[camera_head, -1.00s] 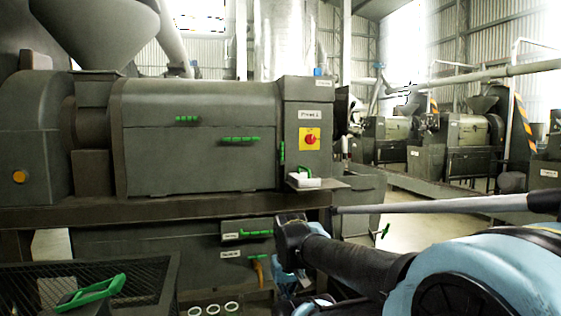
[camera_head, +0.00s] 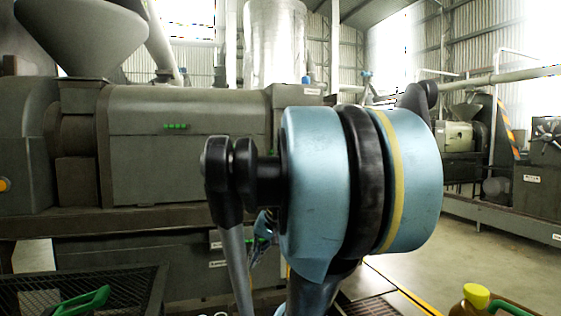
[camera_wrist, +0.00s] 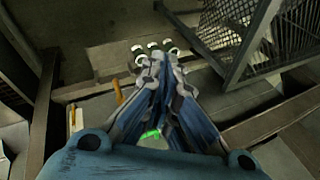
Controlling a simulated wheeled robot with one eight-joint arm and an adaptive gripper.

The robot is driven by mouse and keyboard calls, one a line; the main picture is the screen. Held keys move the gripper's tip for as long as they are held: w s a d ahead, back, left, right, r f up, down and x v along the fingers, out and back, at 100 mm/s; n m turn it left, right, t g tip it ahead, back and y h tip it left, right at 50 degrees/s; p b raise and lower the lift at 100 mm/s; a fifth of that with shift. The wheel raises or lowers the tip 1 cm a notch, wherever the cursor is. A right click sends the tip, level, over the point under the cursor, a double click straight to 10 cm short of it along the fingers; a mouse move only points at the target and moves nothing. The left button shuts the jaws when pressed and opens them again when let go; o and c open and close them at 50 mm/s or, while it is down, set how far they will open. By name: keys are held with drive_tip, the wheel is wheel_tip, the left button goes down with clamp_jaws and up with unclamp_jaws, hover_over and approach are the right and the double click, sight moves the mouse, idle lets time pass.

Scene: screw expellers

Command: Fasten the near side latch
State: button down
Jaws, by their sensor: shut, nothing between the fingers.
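The grey press housing (camera_head: 190,150) stands at left in the head view, with a short green fitting (camera_head: 175,126) on its upper front. The green handle lower on the housing and the press's right end are hidden behind my arm. I cannot tell which part is the near side latch or how it is set. My gripper (camera_wrist: 150,62) is shut and empty in the wrist view, pointing down beside the machine frame. A green part (camera_wrist: 151,134) shows between its finger links. In the head view my arm hides most of the gripper.
A dark mesh tray (camera_head: 135,288) with a green-handled item (camera_head: 83,303) stands at lower left. White rings (camera_wrist: 172,55) lie beyond my fingertips in the wrist view. A yellow-capped bottle (camera_head: 476,296) is at lower right. Open floor (camera_head: 440,255) lies to the right.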

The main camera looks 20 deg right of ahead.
drive_tip(key=w+d+r+m+t+y, duration=0.2)
drive_tip(key=w+d+r+t, duration=0.15)
drive_tip(key=w+r, duration=0.6)
drive_tip(key=w+d+r+m+t+y, duration=0.25)
drive_tip(key=w+d+r, duration=0.35)
drive_tip(key=w, duration=0.6)
drive_tip(key=w+d+r+m+t, duration=0.1)
drive_tip(key=w+d+r, duration=0.2)
drive_tip(key=d, duration=0.4)
drive_tip(key=w+d+r+m+t+y, duration=0.1)
drive_tip(key=w+d+r+t, duration=0.1)
drive_tip(key=w+d+r, duration=0.2)
drive_tip(key=w+d+r+m+t, duration=0.1)
drive_tip(key=w+d+r, duration=0.3)
drive_tip(key=d, duration=0.6)
drive_tip(key=shift+w+r+t+y, duration=0.15)
drive_tip(key=shift+r+t+y, duration=0.2)
drive_tip(key=shift+t, duration=0.35)
drive_tip(key=shift+a+f+m, duration=0.1)
drive_tip(key=shift+m, duration=0.15)
